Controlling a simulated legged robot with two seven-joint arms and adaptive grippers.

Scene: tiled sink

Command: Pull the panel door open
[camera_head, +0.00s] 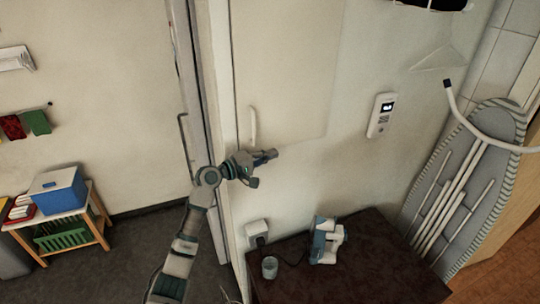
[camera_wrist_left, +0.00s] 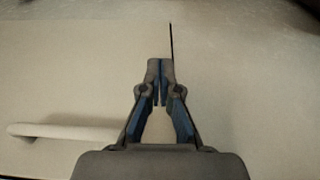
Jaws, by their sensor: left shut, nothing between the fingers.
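The panel door (camera_head: 290,70) is a flat cream panel set in the wall in the head view. Its pale vertical handle (camera_head: 253,125) is near its lower left edge. In the wrist view the panel (camera_wrist_left: 70,60) fills the left side, and its handle (camera_wrist_left: 65,131) shows at lower left, off to one side of the fingers. A thin dark line (camera_wrist_left: 171,45) lies by the fingertips. My left gripper (camera_head: 270,155) is just below and right of the handle, apart from it. Its fingers (camera_wrist_left: 160,75) are shut and empty. My right gripper is out of view.
An ironing board (camera_head: 465,190) leans farther right. A doorway edge stands left of the panel.

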